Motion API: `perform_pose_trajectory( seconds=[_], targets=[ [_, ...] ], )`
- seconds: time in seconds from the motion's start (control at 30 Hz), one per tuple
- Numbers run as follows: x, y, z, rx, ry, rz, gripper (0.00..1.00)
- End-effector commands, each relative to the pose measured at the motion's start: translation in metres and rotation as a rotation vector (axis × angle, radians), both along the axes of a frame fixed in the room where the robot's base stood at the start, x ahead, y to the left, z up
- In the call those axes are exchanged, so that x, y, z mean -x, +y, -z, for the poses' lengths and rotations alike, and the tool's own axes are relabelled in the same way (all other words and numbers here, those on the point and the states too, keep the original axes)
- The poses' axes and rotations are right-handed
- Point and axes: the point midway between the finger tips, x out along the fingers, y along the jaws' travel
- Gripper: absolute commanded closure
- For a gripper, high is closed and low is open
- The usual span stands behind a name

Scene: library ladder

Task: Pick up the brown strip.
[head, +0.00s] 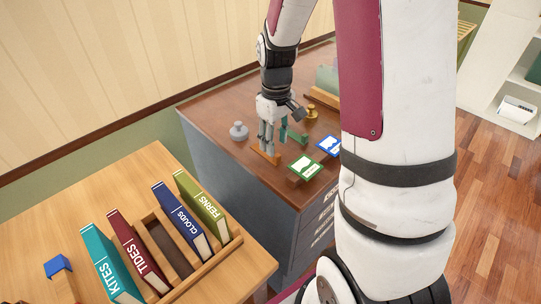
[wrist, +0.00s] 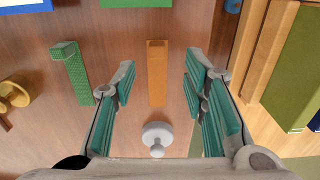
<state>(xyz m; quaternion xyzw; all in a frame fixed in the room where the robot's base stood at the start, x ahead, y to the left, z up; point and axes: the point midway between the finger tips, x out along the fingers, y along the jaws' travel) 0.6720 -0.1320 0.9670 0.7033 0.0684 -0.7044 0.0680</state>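The brown strip (wrist: 157,72) is a narrow orange-brown bar lying on the dark wooden cabinet top. In the wrist view it lies lengthwise in the gap between my two fingers, with clear space on both sides. In the head view the strip (head: 263,156) shows just below my fingertips and is partly hidden by them. My gripper (head: 270,147) points down over the cabinet top. It is open and empty, and its teal-padded fingers (wrist: 157,80) are spread wide. I cannot tell the exact height of the fingertips above the strip.
A green strip (wrist: 72,72) lies left of the brown one in the wrist view. A grey knob-shaped piece (head: 238,130), a brass piece (head: 311,111), a green card (head: 305,167) and a blue card (head: 328,146) are nearby. A book rack (head: 222,250) stands on the lower table.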

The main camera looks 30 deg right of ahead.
Motion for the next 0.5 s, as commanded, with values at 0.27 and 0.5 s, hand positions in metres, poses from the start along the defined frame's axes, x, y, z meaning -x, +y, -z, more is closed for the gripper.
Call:
perform_pose_trajectory(
  seconds=[0.27,0.5],
  targets=[
    [0.000,-0.003,0.027,-0.001,0.003,0.000,0.60],
    [0.000,-0.004,0.053,0.000,0.000,0.000,0.60]
  ],
)
